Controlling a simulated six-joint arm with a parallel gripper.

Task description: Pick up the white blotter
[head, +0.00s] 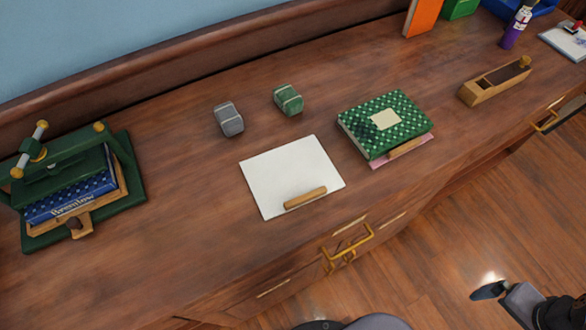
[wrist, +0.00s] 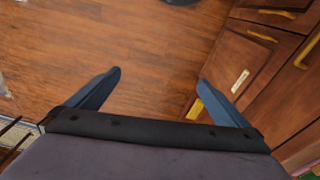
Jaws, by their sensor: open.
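The white blotter (head: 283,170) lies flat on the wooden counter in the head view, near its front edge. It is a white sheet with a light wooden bar handle (head: 305,198) near its front side. My gripper (wrist: 160,77) is open and empty in the wrist view, with its blue-grey fingers spread above the wood floor. In the head view, part of my gripper shows at the lower right, off the counter and well right of the blotter. The blotter is not visible in the wrist view.
A green dotted book (head: 405,112) lies on a pink item, right of the blotter. Grey (head: 229,119) and green (head: 288,99) blocks sit behind it. A green press (head: 70,175) holding a blue book stands left. A wooden plane (head: 490,85) lies right. Drawer handles (head: 347,247) project in front.

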